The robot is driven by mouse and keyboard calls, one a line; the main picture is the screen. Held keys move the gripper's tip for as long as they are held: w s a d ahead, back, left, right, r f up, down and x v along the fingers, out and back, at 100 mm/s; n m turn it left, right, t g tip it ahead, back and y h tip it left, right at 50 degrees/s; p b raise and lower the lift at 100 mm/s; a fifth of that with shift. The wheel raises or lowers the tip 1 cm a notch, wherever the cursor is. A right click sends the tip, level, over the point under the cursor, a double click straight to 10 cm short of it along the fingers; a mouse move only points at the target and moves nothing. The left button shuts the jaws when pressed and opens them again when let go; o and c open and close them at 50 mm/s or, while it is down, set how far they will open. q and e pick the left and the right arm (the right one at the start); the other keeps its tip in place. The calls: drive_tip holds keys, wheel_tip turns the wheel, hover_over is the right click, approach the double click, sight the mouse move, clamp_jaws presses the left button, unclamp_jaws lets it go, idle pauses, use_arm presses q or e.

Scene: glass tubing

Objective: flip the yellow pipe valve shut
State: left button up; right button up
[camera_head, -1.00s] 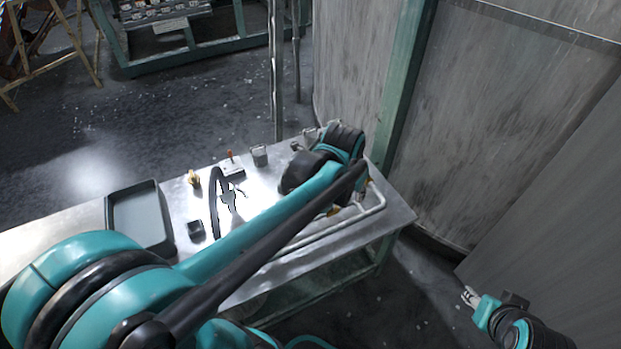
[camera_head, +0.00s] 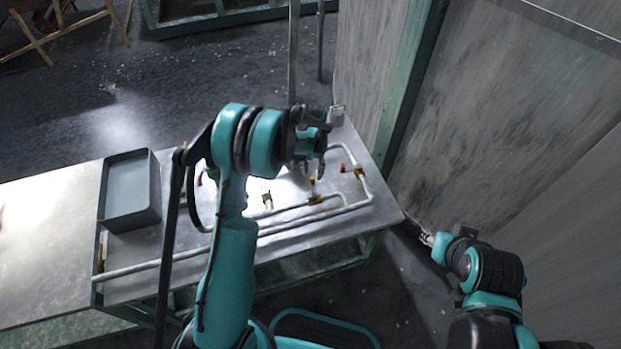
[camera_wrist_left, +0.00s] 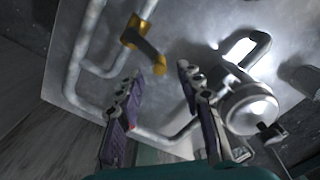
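The yellow pipe valve (camera_head: 313,198) sits on a white pipe (camera_head: 290,209) on the metal table, just below my left gripper (camera_head: 319,172) in the head view. In the left wrist view the valve has a brass-coloured body (camera_wrist_left: 131,35) and a dark lever with a yellow end (camera_wrist_left: 160,66). The lever sticks out sideways from the pipe. My left gripper (camera_wrist_left: 159,76) is open, its fingers spread, with the lever's end showing between and beyond the fingertips; no contact is visible. My right gripper (camera_head: 427,238) is off the table's right end, too small to read.
A red-handled valve (camera_head: 344,168) is on the pipe to the right. A grey tray (camera_head: 131,190) stands at the left of the table (camera_head: 60,230). A wall panel rises at the right.

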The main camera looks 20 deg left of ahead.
sight(313, 176)
use_arm(q)
wheel_tip(313, 176, down, 5)
drive_tip(key=shift+d+b, duration=0.1)
drive_tip(key=shift+b, duration=0.6)
clamp_jaws()
drive_tip(key=shift+s+a+n+b, duration=0.3)
drive_tip(key=shift+a+n, duration=0.2)
drive_tip(key=shift+n, duration=0.6)
unclamp_jaws()
drive_tip(key=shift+r, duration=0.1)
wheel_tip(313, 176, up, 12)
